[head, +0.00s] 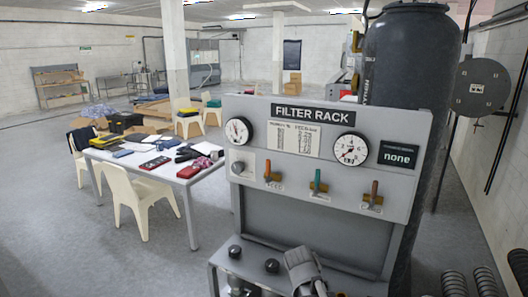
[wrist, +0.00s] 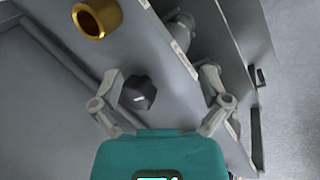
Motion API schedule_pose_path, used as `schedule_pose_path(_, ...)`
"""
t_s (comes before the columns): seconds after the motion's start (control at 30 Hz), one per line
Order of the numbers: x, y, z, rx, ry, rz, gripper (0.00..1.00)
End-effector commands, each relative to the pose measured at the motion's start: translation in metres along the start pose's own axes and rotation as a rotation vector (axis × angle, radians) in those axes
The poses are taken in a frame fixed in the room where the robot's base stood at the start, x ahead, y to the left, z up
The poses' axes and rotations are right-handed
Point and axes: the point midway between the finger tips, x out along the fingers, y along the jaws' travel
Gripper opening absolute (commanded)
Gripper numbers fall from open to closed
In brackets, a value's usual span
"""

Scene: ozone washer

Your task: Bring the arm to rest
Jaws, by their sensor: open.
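My gripper (wrist: 161,82) is open in the wrist view, its two grey fingers spread apart with nothing held. A black knob (wrist: 138,92) shows between the fingers, nearer the left one; I cannot tell how far beyond them it is. In the head view a grey part of my arm (head: 303,268) shows at the bottom, in front of the filter rack (head: 320,232) and over its lower shelf. The fingertips cannot be made out there.
The rack carries two gauges, a "none" display (head: 398,155) and coloured levers (head: 317,183). Black knobs (head: 272,266) stand on its lower shelf. A brass ring (wrist: 97,18) is near the gripper. A dark tank (head: 408,60) stands behind; a cluttered white table (head: 160,170) is left.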

Motion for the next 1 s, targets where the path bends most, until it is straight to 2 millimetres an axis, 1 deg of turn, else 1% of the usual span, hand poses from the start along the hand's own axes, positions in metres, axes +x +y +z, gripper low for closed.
schedule_pose_path(0.03, 0.017, -0.007, 0.018, 0.076, -0.011, -0.060, 0.96)
schedule_pose_path(0.1, 0.028, -0.014, 0.033, 0.175, -0.025, -0.140, 0.96)
schedule_pose_path(0.2, 0.038, -0.024, 0.049, 0.295, -0.046, -0.239, 0.96)
schedule_pose_path(0.3, 0.043, -0.031, 0.060, 0.380, -0.064, -0.311, 0.96)
schedule_pose_path(0.5, 0.045, -0.036, 0.068, 0.449, -0.081, -0.372, 0.96)
schedule_pose_path(1.0, 0.044, -0.036, 0.067, 0.449, -0.080, -0.373, 0.96)
